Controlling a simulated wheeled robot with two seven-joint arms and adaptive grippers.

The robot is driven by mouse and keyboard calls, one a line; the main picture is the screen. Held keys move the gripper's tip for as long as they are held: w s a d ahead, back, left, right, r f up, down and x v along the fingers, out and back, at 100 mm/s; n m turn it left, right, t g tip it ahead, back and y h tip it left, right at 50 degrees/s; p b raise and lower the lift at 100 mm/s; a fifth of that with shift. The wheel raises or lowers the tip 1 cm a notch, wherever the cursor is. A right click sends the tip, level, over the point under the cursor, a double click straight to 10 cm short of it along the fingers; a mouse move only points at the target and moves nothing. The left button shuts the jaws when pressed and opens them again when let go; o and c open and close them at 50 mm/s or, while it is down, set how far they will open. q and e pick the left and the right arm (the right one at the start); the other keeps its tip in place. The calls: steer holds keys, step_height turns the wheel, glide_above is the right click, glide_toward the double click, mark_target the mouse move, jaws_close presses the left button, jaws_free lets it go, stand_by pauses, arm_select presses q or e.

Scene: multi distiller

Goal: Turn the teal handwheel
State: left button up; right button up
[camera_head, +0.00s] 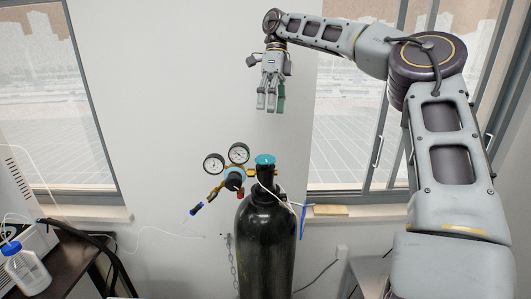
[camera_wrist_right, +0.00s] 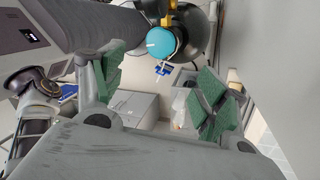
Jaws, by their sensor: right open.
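The teal handwheel (camera_head: 265,160) sits on top of a black gas cylinder (camera_head: 266,240) in the head view. In the right wrist view the handwheel (camera_wrist_right: 162,43) shows near the top centre, beyond the fingers. My right gripper (camera_head: 271,100) hangs above the handwheel with its fingers pointing down, clearly apart from it. In the right wrist view my right gripper's green finger pads (camera_wrist_right: 160,92) stand wide apart with nothing between them. My left gripper is in neither view.
A dark table (camera_head: 72,272) with a plastic bottle (camera_head: 27,270) stands at lower left. Windows (camera_head: 345,100) and a wall lie behind.

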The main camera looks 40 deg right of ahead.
mark_target(266, 157)
steer(key=shift+f, duration=0.15)
steer(key=shift+p+x, duration=0.55)
steer(key=shift+x, duration=6.2)
steer(key=shift+c, duration=0.2)
steer(key=c, duration=1)
steer(key=shift+c, duration=0.2)
